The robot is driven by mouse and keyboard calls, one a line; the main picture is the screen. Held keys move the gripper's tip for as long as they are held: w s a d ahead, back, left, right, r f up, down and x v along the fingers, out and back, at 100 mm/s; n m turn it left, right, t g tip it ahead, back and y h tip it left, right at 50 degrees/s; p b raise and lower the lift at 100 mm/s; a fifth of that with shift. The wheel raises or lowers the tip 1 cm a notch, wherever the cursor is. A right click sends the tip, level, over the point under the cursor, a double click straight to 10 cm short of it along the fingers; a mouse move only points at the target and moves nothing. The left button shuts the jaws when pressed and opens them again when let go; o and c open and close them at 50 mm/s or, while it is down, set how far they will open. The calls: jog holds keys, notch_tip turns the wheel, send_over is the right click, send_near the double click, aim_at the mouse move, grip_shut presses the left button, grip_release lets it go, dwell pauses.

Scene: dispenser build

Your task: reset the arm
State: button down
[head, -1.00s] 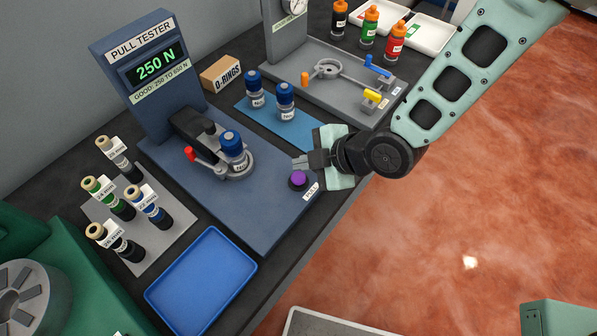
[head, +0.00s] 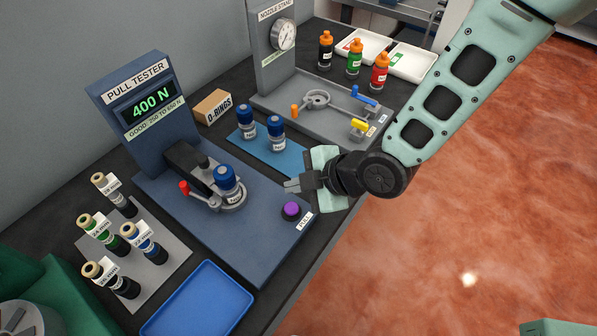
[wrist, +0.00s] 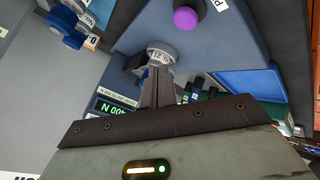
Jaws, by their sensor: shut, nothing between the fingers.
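My gripper (head: 293,186) is shut and empty. In the head view it hovers over the right edge of the pull tester base, above and beside the purple button (head: 291,210) marked PULL. In the wrist view its fingers (wrist: 158,88) are together, and the purple button (wrist: 186,19) shows beyond them. The pull tester (head: 140,95) reads 400 N on its green display. A blue-capped vial (head: 225,177) sits in the tester's round holder, beside a red-knobbed lever (head: 184,187).
Two blue-capped vials (head: 276,128) stand on a blue mat (head: 285,158) behind my gripper. The nozzle stand (head: 272,90) and several bottles (head: 353,58) are further back. A blue tray (head: 200,300) and a grey rack of labelled cylinders (head: 165,255) are at front left. Open floor lies right.

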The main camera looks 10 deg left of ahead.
jog(key=s+d+r+m+h+b, duration=0.1)
jog(key=s+d+r+m+h, duration=0.1)
jog(key=d, duration=0.5)
jog(key=s+d+r+m+g+h+b, duration=0.1)
jog(key=s+d+r+m+h, duration=0.2)
jog(key=s+d+r+m, duration=0.2)
jog(key=s+d+r+m+h+b, duration=0.1)
jog(key=s+d+r+m+h, duration=0.2)
jog(key=d+r+m, duration=0.4)
jog(key=s+d+m, duration=0.1)
jog(key=d+m, duration=0.2)
jog(key=d, duration=0.1)
jog(key=shift+s+d+r+g, duration=0.15)
jog(key=shift+g, duration=0.25)
